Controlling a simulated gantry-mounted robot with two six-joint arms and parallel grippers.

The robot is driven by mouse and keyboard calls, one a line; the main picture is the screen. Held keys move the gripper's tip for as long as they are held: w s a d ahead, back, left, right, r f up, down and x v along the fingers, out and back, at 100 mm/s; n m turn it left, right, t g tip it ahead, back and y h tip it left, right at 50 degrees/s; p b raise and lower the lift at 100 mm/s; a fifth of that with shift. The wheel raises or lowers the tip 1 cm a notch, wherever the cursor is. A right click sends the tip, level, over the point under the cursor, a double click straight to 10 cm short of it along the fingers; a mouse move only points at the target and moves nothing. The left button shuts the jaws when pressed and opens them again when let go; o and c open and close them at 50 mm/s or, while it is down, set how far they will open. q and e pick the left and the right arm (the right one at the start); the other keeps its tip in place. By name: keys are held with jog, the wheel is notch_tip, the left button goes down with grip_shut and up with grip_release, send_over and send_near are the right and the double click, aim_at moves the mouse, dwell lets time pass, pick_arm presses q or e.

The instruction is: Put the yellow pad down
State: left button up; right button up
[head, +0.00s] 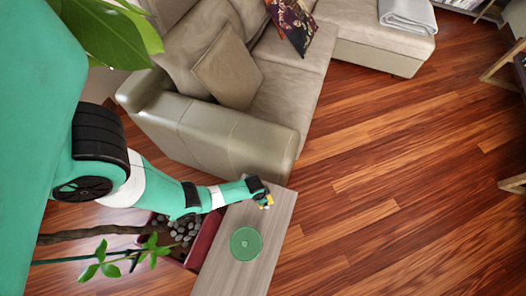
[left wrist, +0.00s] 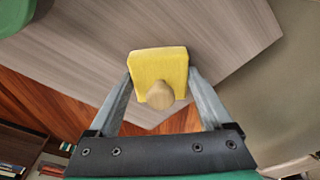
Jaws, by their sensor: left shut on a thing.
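My left gripper (head: 264,200) is over the far end of a narrow light wood table (head: 235,276). The left wrist view shows its two fingers (left wrist: 160,88) shut on the yellow pad (left wrist: 158,60), a square yellow block with a round tan knob. My right gripper is not in view.
A round green disc (head: 246,243) lies on the table, nearer than my gripper. A beige sofa (head: 225,133) stands just beyond the table. A red planter (head: 205,240) with stones and a plant is left of it. Wood floor (head: 400,200) is open to the right.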

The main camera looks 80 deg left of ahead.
pick_arm(q)
jog(key=shift+w, duration=0.1)
jog(key=shift+f, duration=0.1)
jog(key=o, duration=1.1)
jog(key=r+p, duration=0.3)
jog(key=r, duration=0.1)
jog(key=s+r+p, duration=0.1)
jog(key=r+p, duration=0.3)
jog(key=s+r+p, duration=0.1)
jog(key=r+p, duration=0.3)
jog(key=shift+d+r, duration=0.15)
jog(key=shift+d, duration=0.1)
